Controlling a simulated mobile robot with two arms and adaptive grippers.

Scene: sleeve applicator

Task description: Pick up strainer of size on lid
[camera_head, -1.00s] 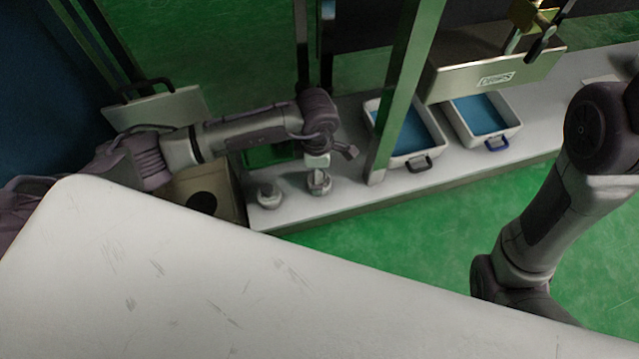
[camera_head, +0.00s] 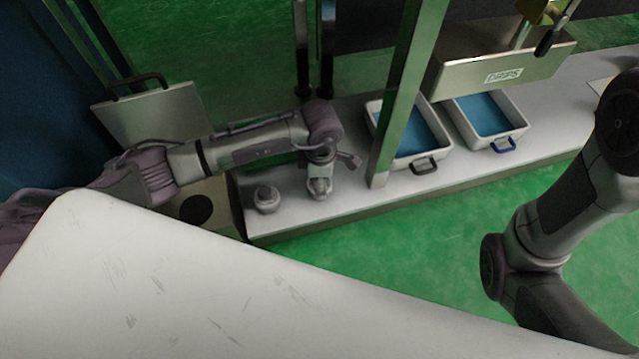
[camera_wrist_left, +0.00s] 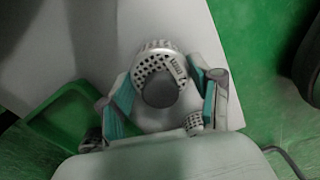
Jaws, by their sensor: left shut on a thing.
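A light grey strainer (camera_head: 320,189) with a perforated rim is under my left gripper (camera_head: 320,178) on the bench's left end in the head view. In the left wrist view the strainer (camera_wrist_left: 158,66) shows its holes, a marking and a dark round middle. The teal-padded fingers of my left gripper (camera_wrist_left: 164,92) stand on both sides of it, shut on it. I cannot tell whether it is clear of the bench. A second strainer (camera_head: 266,200) stands on the bench to its left, apart. A small perforated piece (camera_wrist_left: 194,123) shows partly hidden near the right finger. My right gripper is out of view.
The white bench (camera_head: 285,218) has a green post (camera_head: 400,100) right of the gripper. Two white trays with blue inside (camera_head: 418,158) (camera_head: 490,140) stand beyond it. A steel box (camera_head: 500,78) marked DRIPS hangs above. A green tray (camera_wrist_left: 72,112) lies nearby.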

